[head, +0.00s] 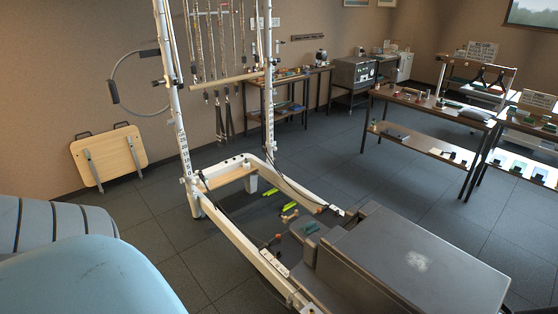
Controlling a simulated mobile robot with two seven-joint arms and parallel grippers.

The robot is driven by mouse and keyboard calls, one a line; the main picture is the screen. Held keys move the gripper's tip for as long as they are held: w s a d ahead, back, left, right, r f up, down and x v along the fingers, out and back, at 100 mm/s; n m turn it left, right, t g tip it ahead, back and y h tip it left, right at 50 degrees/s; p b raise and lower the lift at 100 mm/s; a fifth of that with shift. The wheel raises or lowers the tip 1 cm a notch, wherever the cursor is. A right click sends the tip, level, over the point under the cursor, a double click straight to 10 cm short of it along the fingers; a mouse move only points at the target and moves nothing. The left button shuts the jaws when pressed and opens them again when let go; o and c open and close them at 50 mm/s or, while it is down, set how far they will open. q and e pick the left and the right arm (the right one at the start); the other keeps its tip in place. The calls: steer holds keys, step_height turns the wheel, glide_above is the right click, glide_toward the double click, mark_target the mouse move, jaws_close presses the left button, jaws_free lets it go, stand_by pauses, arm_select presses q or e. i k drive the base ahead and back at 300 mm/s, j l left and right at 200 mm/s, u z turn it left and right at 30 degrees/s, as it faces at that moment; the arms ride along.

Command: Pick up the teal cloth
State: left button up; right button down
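A small teal item (310,228), likely the teal cloth, lies on the dark grey padded part at the inner end of the reformer carriage. It looks small and crumpled, and its exact shape is too small to tell. Neither of my grippers shows in the head view.
The white reformer frame (236,236) with tall posts surrounds the carriage (405,262). Yellow-green items (268,192) lie inside the frame. Large rounded grey and pale blue forms (85,278) fill the lower left. Tables (435,108) stand behind; floor (345,165) between is clear.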

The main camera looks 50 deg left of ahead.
mark_target(309, 228)
steer(key=u, duration=1.35)
